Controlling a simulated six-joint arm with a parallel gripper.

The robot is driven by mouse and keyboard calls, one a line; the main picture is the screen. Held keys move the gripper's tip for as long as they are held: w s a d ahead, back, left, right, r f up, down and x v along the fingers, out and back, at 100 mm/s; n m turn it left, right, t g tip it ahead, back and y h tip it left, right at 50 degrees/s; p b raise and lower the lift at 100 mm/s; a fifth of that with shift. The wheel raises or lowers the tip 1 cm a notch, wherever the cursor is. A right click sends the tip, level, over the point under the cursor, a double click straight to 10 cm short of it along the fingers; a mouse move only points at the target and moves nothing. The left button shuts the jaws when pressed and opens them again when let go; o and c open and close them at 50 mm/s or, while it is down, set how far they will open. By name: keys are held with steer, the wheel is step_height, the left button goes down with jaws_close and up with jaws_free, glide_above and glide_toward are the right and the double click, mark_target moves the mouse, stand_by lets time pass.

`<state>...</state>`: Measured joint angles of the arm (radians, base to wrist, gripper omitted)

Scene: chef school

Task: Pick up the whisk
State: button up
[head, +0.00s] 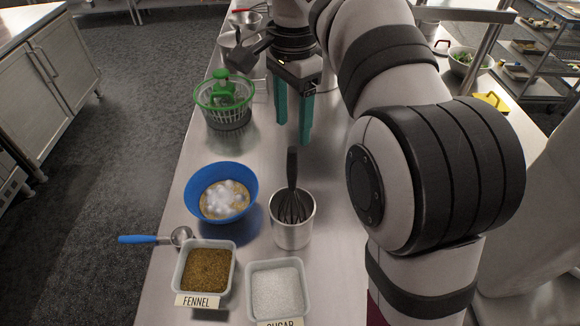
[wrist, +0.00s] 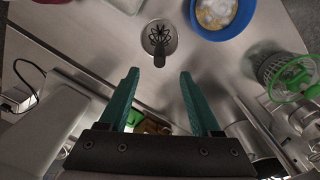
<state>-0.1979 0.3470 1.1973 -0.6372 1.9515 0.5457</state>
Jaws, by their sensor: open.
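The whisk (head: 292,190) is black and stands handle up in a steel cup (head: 293,232) on the metal counter. In the wrist view the whisk (wrist: 158,36) shows from above in the round cup (wrist: 171,44), at the top middle, beyond the fingertips. My gripper (head: 294,122) has two teal fingers pointing down and hangs above the counter, behind the cup in the head view. It is open and empty, apart from the whisk. In the wrist view my gripper (wrist: 158,75) has a wide gap between its fingers.
A blue bowl (head: 188,208) stands left of the cup. Fennel (head: 208,270) and sugar (head: 277,289) containers stand in front. A blue-handled scoop (head: 143,239) lies at the left edge. A green spinner basket (head: 224,100) stands left of my gripper. The counter between gripper and cup is clear.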

mark_target(292, 171)
step_height(292, 171, down, 13)
steer(key=shift+r, duration=0.15)
jaws_close()
